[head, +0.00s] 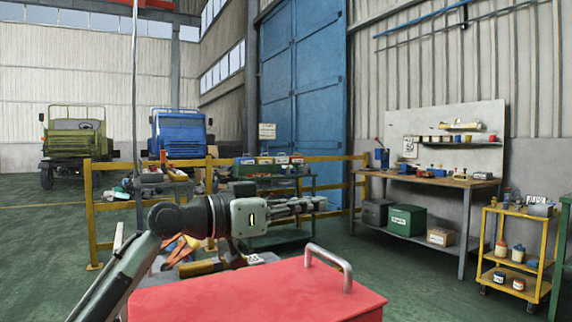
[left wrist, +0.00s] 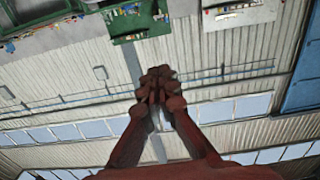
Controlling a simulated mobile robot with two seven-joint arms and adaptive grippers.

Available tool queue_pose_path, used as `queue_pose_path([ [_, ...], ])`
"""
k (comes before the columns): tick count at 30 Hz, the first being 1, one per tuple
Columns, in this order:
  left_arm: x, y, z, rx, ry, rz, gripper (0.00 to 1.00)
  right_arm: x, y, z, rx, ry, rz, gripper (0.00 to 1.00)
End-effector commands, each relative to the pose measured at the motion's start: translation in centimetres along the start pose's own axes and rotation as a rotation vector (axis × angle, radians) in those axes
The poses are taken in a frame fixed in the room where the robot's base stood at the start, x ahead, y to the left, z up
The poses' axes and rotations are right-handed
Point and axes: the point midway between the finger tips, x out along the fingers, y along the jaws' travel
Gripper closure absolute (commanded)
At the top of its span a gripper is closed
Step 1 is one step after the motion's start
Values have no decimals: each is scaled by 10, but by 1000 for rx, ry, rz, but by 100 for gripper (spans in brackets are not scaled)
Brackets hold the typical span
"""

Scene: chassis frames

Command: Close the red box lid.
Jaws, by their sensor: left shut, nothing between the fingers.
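The red box (head: 240,292) fills the bottom middle of the head view. Its broad red top panel shows, with a grey bar handle (head: 330,264) near its far right part. The lower sides of the box are cut off, and I cannot tell how far the lid stands open. My left gripper (head: 316,205) is above and behind the panel's far edge, pointing right, shut and empty. It looks apart from the handle. In the left wrist view the closed fingers (left wrist: 160,84) show dark reddish, with nothing held. My right gripper is not in view.
Yellow rails (head: 92,210) and a green cart (head: 275,240) stand behind my left arm. A workbench (head: 440,181) with a green box (head: 407,221) under it is at the right, beside a yellow trolley (head: 517,262). Open green floor lies between box and bench.

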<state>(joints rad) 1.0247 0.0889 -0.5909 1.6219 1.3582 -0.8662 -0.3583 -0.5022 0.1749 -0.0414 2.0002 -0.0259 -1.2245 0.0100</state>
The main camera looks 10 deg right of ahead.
Motion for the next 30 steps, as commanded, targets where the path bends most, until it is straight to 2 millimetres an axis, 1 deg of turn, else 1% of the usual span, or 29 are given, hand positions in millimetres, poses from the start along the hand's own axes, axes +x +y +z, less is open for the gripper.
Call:
queue_pose_path([
  [3,9,-1,18,5,-81,-2,100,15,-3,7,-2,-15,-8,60],
  [6,14,-1,35,4,-134,-3,100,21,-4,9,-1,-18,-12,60],
  [12,19,-2,57,3,-202,-4,100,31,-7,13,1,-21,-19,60],
  [19,20,-2,66,3,-229,-4,100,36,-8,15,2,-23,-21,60],
  [30,20,-2,67,3,-231,-4,100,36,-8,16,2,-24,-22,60],
])
